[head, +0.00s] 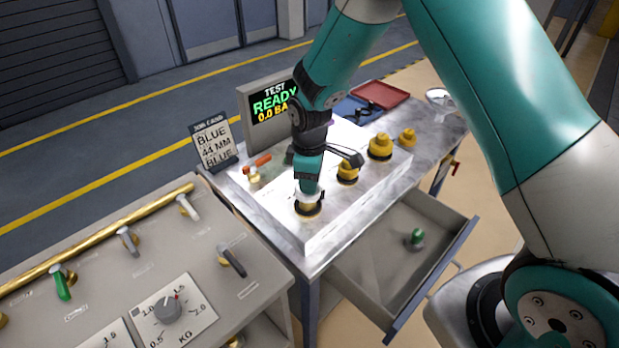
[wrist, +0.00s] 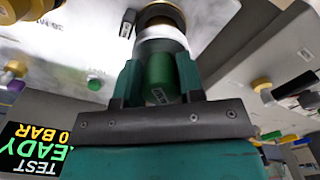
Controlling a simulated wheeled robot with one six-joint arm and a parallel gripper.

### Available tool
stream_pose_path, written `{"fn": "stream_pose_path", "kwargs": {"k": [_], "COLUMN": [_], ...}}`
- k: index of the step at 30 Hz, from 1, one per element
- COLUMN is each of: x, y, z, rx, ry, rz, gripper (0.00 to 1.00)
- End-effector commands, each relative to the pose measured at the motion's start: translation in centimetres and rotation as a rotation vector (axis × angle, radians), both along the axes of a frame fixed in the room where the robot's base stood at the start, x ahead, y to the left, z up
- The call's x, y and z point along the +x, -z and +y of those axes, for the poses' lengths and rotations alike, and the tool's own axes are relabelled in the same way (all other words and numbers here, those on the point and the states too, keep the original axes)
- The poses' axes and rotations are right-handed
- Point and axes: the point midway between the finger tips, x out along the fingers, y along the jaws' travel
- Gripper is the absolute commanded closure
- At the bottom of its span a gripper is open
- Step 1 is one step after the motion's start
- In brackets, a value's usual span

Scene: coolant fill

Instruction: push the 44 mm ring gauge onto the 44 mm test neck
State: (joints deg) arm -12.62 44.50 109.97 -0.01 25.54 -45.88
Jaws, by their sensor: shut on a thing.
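My gripper (wrist: 158,75) is shut on a green cylindrical grip with a white collar, which I take to be the ring gauge (wrist: 160,70). A small label on it is too small to read. In the head view my gripper (head: 308,183) points down at the front of the bench plate. The white collar (head: 309,197) shows just above the nearest neck (head: 307,209), a dark and brass one. That neck also shows beyond the collar in the wrist view (wrist: 160,14). The collar lines up with the neck and seems to meet it; how far down it sits is hidden.
Several yellow necks or caps (head: 380,146) stand behind on the plate. A red-handled valve (head: 257,163), a card reading "BLUE 44 MM BLUE" (head: 214,143) and a "TEST READY" display (head: 270,104) are nearby. An open drawer (head: 375,262) holds a green piece (head: 416,237).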

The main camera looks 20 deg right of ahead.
Motion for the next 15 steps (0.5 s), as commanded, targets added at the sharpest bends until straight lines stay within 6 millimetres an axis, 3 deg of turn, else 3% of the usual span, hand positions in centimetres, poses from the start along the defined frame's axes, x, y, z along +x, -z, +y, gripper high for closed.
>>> {"fn": "stream_pose_path", "kwargs": {"k": [15], "x": [0.01], "y": [0.73], "z": [0.0], "rx": [0.0], "ry": [0.0], "rz": [0.0], "gripper": [0.9]}}
